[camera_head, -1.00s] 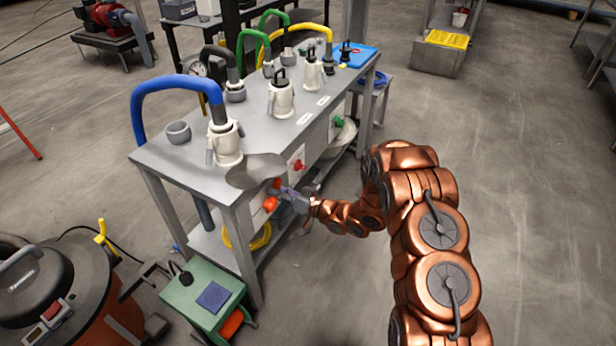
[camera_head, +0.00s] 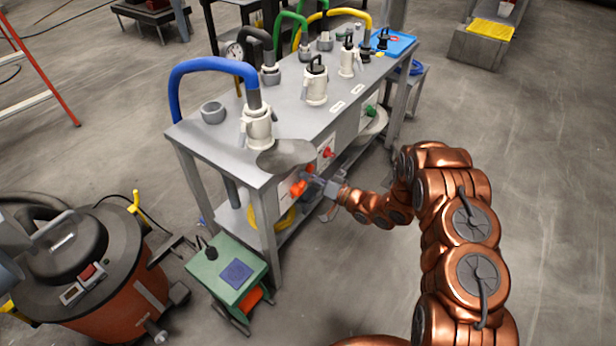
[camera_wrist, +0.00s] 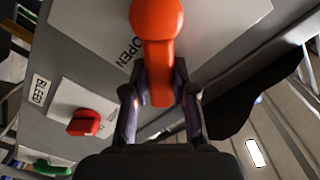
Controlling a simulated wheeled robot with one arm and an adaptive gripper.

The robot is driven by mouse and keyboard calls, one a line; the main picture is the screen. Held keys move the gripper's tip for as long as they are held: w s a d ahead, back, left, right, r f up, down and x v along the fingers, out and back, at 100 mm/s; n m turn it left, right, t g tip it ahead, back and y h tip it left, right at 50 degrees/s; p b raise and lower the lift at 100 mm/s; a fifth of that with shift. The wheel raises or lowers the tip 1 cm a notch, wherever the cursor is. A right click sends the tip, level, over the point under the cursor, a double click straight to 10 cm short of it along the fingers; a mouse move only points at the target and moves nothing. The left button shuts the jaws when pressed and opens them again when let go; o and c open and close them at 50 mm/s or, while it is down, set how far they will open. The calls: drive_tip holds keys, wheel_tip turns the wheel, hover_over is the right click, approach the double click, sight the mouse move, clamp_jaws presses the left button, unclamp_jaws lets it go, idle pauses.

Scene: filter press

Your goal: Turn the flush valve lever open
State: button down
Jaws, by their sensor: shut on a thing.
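The orange lever (camera_wrist: 158,50) fills the top middle of the wrist view, in front of a white plate (camera_wrist: 205,30) marked "OPEN". My gripper (camera_wrist: 160,95) is shut on the lever's lower end, with one finger on each side of it. In the head view the orange lever (camera_head: 299,187) shows on the front side of the grey bench, near its close corner. My gripper (camera_head: 318,187) reaches it from the right. The lever's pivot and the rest of the plate's lettering are partly hidden.
The grey bench (camera_head: 215,150) carries white couplings and coloured hoses. A green box (camera_head: 228,275) and an orange vacuum drum (camera_head: 110,300) stand at the lower left. Floor to the right is open.

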drive_tip(key=c, duration=0.9)
unclamp_jaws()
drive_tip(key=shift+w, duration=0.1)
drive_tip(key=shift+v, duration=6.05)
